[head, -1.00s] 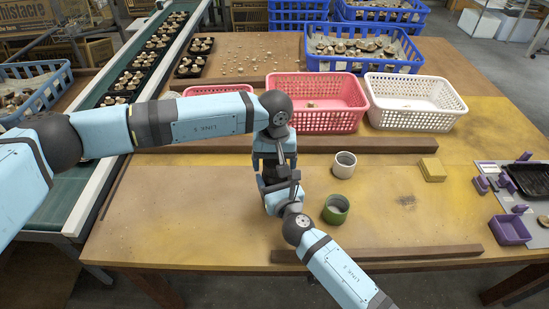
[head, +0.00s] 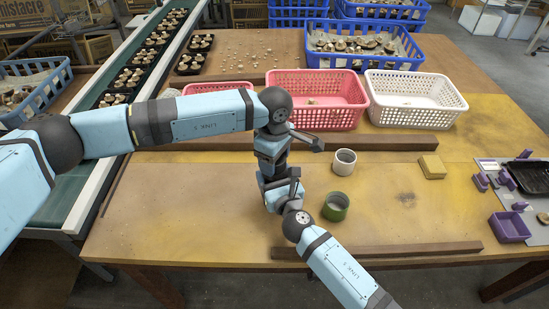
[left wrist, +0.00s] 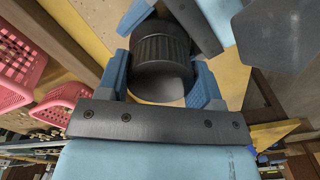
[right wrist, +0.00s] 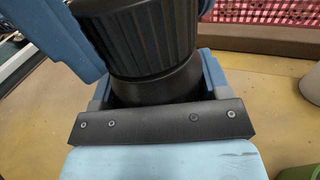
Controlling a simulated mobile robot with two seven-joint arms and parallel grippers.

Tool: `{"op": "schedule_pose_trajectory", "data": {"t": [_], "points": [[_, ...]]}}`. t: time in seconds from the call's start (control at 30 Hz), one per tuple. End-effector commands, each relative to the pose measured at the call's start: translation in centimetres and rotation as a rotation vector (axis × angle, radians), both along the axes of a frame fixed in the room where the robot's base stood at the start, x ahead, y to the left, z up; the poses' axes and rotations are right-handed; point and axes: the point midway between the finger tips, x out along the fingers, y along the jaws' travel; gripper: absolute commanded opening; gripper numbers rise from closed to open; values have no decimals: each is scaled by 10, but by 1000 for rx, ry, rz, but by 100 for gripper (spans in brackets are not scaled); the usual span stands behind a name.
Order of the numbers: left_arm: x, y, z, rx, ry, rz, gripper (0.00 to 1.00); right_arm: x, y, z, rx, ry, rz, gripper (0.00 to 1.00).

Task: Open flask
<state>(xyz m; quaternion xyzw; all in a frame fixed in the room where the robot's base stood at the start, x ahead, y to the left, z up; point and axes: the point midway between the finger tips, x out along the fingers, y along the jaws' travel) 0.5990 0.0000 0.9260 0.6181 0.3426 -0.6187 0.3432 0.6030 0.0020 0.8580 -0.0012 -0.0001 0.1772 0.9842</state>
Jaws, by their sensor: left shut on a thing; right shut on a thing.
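A black flask with a ribbed cap is held between my two grippers; they largely hide it in the head view. In the left wrist view the ribbed cap (left wrist: 162,50) sits between the blue fingers of my left gripper (left wrist: 160,88), which is shut on it. In the right wrist view the smooth flask body (right wrist: 155,88) sits between the fingers of my right gripper (right wrist: 155,92), shut on it below the cap. Cap and body appear in line and touching; I cannot tell how loose the cap is. In the head view my left gripper (head: 272,165) is above my right one.
A white cup (head: 344,162) and a green cup (head: 335,207) stand just right of the grippers. A yellow sponge (head: 432,168) lies farther right. A pink basket (head: 315,115) and a white basket (head: 415,116) stand behind a wooden bar (head: 370,143). The front left table is clear.

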Motion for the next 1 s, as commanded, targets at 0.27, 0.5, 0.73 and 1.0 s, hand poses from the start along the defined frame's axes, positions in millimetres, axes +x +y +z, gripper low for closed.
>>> {"op": "schedule_pose_trajectory", "data": {"t": [0.27, 0.5, 0.73, 1.0], "points": [[0, 0, 0, 1, 2, 631, 31, 0, -1, 0, -1, 1, -1, 3], [-1, 0, 0, 1, 2, 1186, 31, 0, -1, 0, -1, 1, -1, 3], [-1, 0, 1, 0, 3, 1716, 31, 0, -1, 0, -1, 1, -1, 3], [0, 0, 1, -1, 2, 2129, 31, 0, -1, 0, -1, 1, -1, 3]]}}
